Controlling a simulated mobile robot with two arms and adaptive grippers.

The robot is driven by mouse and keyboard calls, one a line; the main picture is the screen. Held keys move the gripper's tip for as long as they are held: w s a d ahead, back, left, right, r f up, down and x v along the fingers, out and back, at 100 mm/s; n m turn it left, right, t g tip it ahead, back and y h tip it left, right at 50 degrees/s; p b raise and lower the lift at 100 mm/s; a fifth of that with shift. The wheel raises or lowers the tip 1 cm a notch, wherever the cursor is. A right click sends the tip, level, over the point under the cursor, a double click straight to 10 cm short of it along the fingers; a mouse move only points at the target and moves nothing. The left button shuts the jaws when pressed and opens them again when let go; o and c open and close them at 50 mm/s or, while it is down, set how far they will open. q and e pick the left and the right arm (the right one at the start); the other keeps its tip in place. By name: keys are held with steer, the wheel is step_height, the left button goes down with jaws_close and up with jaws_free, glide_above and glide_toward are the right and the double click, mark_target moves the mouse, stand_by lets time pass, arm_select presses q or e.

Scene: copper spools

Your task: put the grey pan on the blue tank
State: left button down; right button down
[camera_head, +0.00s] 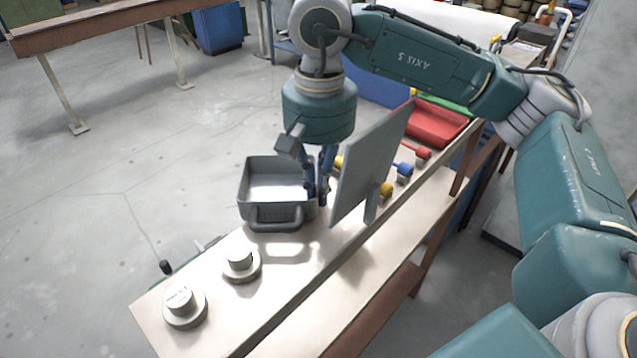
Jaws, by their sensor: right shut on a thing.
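The grey pan (275,214) is a rectangular, open, empty pan with a loop handle on its near side. It is at the bench's far left edge in the head view; I cannot tell whether it touches the bench. My right gripper (317,192) reaches down from above and is shut on the pan's right side; its fingertips are partly hidden. A blue block-like surface (372,90) shows behind my right arm, partly covered by it. A dark blue container (218,28) stands far off at the top left. I cannot tell which is the blue tank. My left gripper is not in view.
An upright grey panel (368,165) stands just right of my gripper. The bench (300,290) holds two round metal weights (181,303) in front, coloured-handled items (403,170) and a red tray (435,124) behind. The floor at left is open.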

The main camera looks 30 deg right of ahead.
steer(key=shift+f+b, duration=0.2)
steer(key=shift+b, duration=0.1)
steer(key=c, duration=1.9)
jaws_free()
steer(key=shift+r, duration=0.15)
